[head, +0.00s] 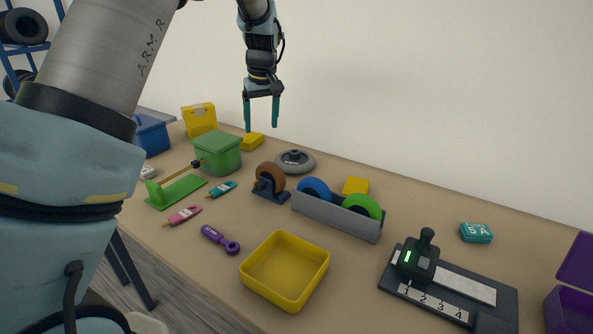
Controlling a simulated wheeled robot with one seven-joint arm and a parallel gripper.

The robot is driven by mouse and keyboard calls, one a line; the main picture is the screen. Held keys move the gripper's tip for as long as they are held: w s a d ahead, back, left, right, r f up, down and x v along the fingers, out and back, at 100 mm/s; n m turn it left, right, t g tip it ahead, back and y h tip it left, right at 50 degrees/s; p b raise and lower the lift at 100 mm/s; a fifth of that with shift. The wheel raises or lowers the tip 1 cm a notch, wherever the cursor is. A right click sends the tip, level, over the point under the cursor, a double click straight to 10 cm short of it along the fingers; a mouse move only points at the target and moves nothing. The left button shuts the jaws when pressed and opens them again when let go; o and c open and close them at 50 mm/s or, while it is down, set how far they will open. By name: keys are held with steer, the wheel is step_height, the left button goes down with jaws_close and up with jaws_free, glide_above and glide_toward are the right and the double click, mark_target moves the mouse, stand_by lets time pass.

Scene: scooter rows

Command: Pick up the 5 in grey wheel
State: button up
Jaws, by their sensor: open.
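The grey wheel (295,161) lies flat on the table, with a dark hub at its middle. It sits behind the brown wheel and the grey rack. My gripper (262,127) hangs in the air above the back of the table, pointing down. Its two teal fingers are apart, with nothing between them. In the picture it is above and to the left of the grey wheel, not touching it. No size marking can be read on the wheel.
A brown wheel on a stand (270,179) is close in front. A grey rack (336,215) holds blue and green wheels at the right. A green box (217,152) and yellow block (252,141) stand left. A yellow tray (285,270) is in front. The table right of the rack is partly clear.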

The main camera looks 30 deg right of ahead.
glide_above(295, 159)
steer(key=s, duration=0.1)
steer(key=f, duration=0.1)
steer(key=shift+d+p+x, duration=0.15)
steer(key=shift+p+x, duration=0.6)
steer(key=shift+x, duration=1.85)
steer(key=shift+d+p+x, duration=0.1)
steer(key=shift+p+x, duration=0.6)
steer(key=shift+x, duration=1.9)
steer(key=shift+s, duration=0.1)
jaws_close()
steer(key=shift+t, duration=0.3)
